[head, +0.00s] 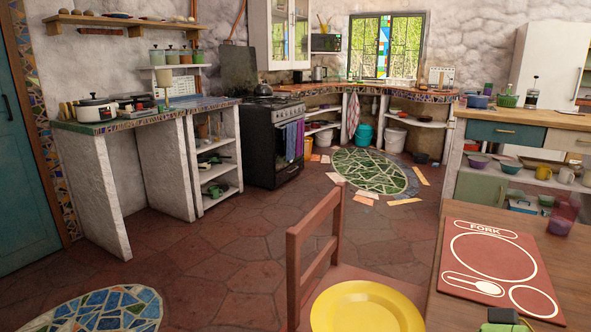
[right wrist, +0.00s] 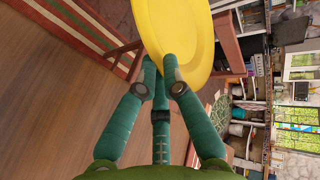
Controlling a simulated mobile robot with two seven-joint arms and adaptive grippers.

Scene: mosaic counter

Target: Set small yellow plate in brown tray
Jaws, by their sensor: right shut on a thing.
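The yellow plate (head: 367,307) is round with a raised rim. It shows at the bottom of the head view, in front of the wooden chair, and is cut off by the frame edge. A green part, which seems to be of my right arm, shows at the bottom right of the head view. My left gripper is out of view. I cannot make out a brown tray in either view.
A wooden table (head: 447,216) at the right bears a red-brown placemat (head: 500,265) marked with a fork, plate and spoon outline. A wooden chair (head: 313,250) stands left of the table. A counter (head: 520,118) with bowls and cups is behind. Open tiled floor lies left.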

